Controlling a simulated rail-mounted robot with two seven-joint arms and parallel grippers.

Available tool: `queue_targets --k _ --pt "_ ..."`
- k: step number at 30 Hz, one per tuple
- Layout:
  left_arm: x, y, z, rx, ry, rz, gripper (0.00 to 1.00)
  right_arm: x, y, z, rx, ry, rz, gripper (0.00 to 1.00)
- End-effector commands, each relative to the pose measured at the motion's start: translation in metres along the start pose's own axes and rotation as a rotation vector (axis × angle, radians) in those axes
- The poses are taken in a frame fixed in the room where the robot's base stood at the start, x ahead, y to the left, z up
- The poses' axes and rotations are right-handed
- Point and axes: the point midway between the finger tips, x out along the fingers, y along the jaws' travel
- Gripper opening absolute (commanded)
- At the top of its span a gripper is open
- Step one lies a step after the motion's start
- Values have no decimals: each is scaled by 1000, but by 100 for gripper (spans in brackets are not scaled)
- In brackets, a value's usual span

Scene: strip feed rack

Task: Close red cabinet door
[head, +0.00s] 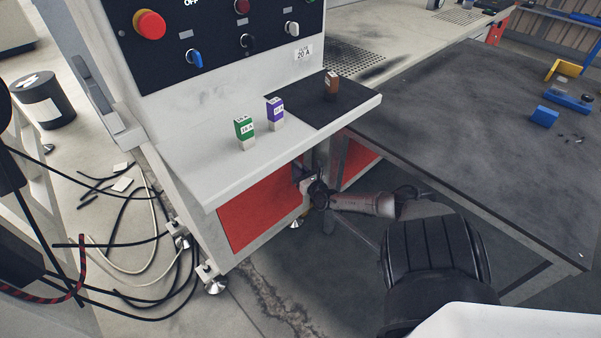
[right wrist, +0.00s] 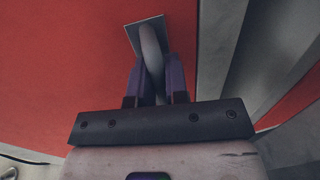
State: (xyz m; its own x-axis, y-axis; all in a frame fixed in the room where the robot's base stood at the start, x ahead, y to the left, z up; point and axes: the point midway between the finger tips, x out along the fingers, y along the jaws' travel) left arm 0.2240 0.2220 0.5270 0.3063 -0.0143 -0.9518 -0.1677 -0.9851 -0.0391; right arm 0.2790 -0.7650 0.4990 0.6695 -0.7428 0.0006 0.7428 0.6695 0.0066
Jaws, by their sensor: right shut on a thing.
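The red cabinet door (head: 260,210) is below the white shelf of the control cabinet. It also fills much of the right wrist view (right wrist: 70,60). A pale curved handle (right wrist: 150,42) stands out from a grey plate on the door. My right gripper (head: 313,190) is at the door's right edge in the head view, partly in shadow. In the right wrist view its two dark fingers (right wrist: 157,82) are on either side of the handle and shut on it. I cannot tell whether the door is fully flush with its frame. My left gripper is not in view.
A dark workbench (head: 470,120) is at the right. Loose cables (head: 120,240) and a black drum (head: 42,100) are on the floor at the left.

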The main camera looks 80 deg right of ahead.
Motion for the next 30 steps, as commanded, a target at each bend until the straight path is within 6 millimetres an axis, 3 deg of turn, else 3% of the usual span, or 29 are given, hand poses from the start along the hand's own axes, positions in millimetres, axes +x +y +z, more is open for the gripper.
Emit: queue_targets --k 13,14,16,25,30 --pt "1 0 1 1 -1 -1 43 -1 -1 -4 6 8 -3 0" --pt "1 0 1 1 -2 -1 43 -1 -1 -4 6 8 -4 18" --pt "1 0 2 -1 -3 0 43 -1 -1 -4 5 7 -3 24" --pt "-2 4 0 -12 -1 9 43 -4 -1 -2 1 6 -1 24" --pt "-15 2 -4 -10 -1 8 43 -24 0 1 1 7 -1 24"
